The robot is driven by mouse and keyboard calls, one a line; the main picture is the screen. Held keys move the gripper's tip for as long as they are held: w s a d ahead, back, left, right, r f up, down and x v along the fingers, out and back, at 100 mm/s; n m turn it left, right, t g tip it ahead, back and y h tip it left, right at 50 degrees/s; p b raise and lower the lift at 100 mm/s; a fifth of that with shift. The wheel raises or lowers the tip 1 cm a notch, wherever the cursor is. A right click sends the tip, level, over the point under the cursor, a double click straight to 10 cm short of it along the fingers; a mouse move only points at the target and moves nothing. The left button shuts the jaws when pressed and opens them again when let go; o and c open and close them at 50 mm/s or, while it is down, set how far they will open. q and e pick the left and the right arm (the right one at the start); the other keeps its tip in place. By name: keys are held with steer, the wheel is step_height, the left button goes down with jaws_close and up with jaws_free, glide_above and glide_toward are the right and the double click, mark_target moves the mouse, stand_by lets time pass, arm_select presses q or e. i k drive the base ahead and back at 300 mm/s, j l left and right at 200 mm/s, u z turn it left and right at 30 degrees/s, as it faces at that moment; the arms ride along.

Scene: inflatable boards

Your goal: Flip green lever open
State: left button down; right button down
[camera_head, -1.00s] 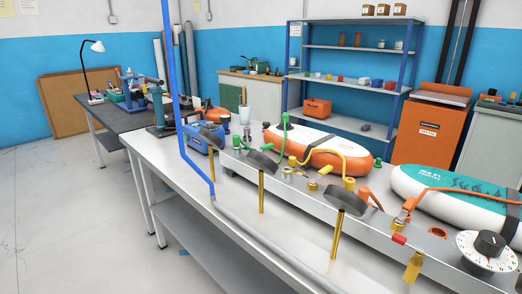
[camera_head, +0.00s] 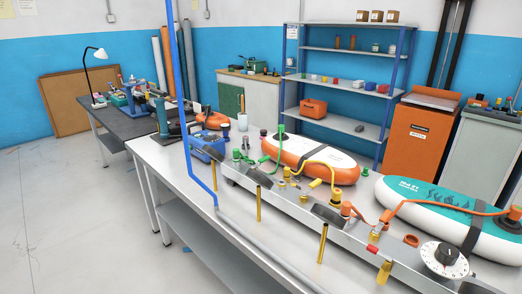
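A long metal manifold rail (camera_head: 345,233) runs along the bench, with valves and fittings on it. Green fittings (camera_head: 245,142) stand at its left end, and a small green part that looks like a lever (camera_head: 236,154) sits beside them. It is too small to tell whether that lever is open or closed. A green hose (camera_head: 268,160) curves from there to the orange and white inflatable board (camera_head: 283,151). A yellow lever (camera_head: 315,183) and a red lever (camera_head: 372,249) are farther right along the rail. Neither of my grippers is in view.
A blue upright pipe (camera_head: 186,120) stands at the bench's front left edge. A teal and white board (camera_head: 423,194) lies at right, near a white dial (camera_head: 444,259).

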mark_target(266, 158)
steer(key=i+j+z, duration=0.25)
steer(key=j, duration=1.2)
steer(key=j+z, duration=0.2)
steer(key=j, duration=1.25)
steer(key=k, duration=0.05)
